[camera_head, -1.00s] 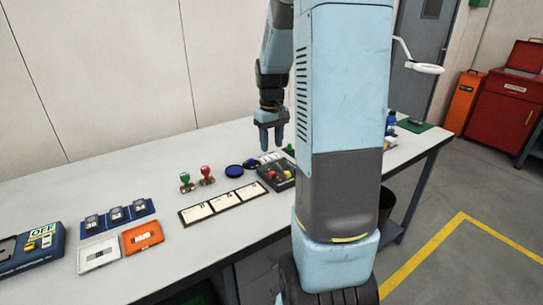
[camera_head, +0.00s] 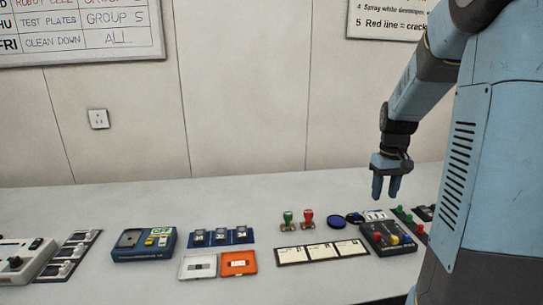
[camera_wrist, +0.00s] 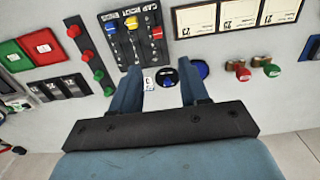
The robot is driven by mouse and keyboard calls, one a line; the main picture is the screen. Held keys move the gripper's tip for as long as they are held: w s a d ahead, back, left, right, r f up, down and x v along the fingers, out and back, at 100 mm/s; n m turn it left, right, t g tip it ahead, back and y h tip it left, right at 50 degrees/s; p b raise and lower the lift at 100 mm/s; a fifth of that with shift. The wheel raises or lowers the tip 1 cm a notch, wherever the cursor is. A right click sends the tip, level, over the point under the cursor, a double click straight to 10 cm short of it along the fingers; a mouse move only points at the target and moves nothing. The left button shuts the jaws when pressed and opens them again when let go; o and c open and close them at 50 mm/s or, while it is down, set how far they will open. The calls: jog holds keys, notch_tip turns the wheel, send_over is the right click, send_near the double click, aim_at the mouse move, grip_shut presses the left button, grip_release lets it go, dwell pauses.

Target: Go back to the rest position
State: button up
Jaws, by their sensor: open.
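My gripper (camera_head: 386,186) hangs above the right part of the bench in the head view, fingers pointing down. It is open, with nothing between its fingers. In the wrist view my gripper (camera_wrist: 160,88) has its two fingers apart over a small white tag (camera_wrist: 149,82) and a dark round pad (camera_wrist: 167,78) on the bench. The fingers look clear of the bench top.
A black box with coloured knobs (camera_head: 385,238), a card strip (camera_head: 322,251), a green stamp (camera_head: 288,220), a red stamp (camera_head: 307,219) and a blue disc (camera_head: 335,222) lie nearby. Farther left are an orange case (camera_head: 238,263) and a blue device (camera_head: 145,244).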

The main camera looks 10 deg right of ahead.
jog(key=s+a+r+t, duration=0.2)
jog(key=s+a+r, duration=0.3)
jog(key=s+a, duration=0.3)
jog(key=s+a+r+t, duration=0.3)
jog(key=s+a+r, duration=0.3)
jog(key=s, duration=0.6)
jog(key=shift+a, duration=0.95)
